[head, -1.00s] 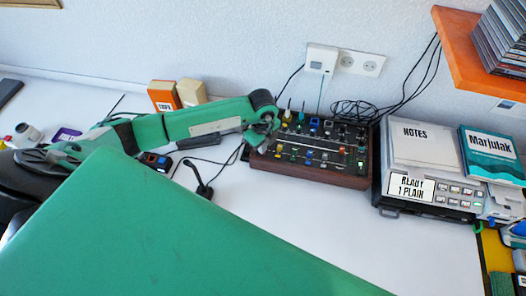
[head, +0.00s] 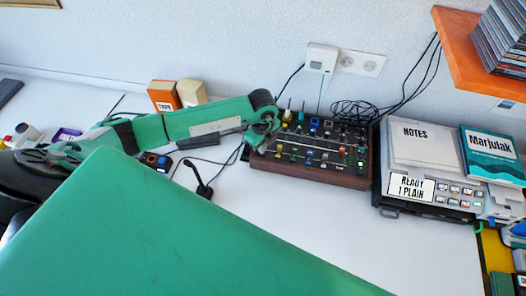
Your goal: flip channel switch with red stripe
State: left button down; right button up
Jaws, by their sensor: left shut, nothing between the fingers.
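A dark mixer box with wooden sides (head: 312,170) stands on the white table against the wall. Its top carries several small coloured knobs and switches. A small reddish part (head: 342,150) shows right of the middle of the panel, but I cannot tell whether it is the red-striped channel switch. My left gripper (head: 257,142) is at the mixer's left end, pointing down, shut and empty. It hides part of the panel's left edge, and I cannot tell whether it touches a switch. My right gripper is out of view.
A grey device with a display (head: 411,188) stands right of the mixer, bearing a notes pad (head: 425,145) and a teal book (head: 490,153). A small black microphone (head: 203,189) stands in front. Black cables lie behind. An orange shelf (head: 478,65) juts out upper right.

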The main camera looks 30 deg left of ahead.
pick_arm(q)
jog(key=shift+f+b, duration=0.7)
jog(key=shift+f, duration=0.3)
dwell(0.3)
jog(key=shift+r, duration=0.1)
jog(key=shift+r+p, duration=2.6)
jog(key=shift+r, duration=0.9)
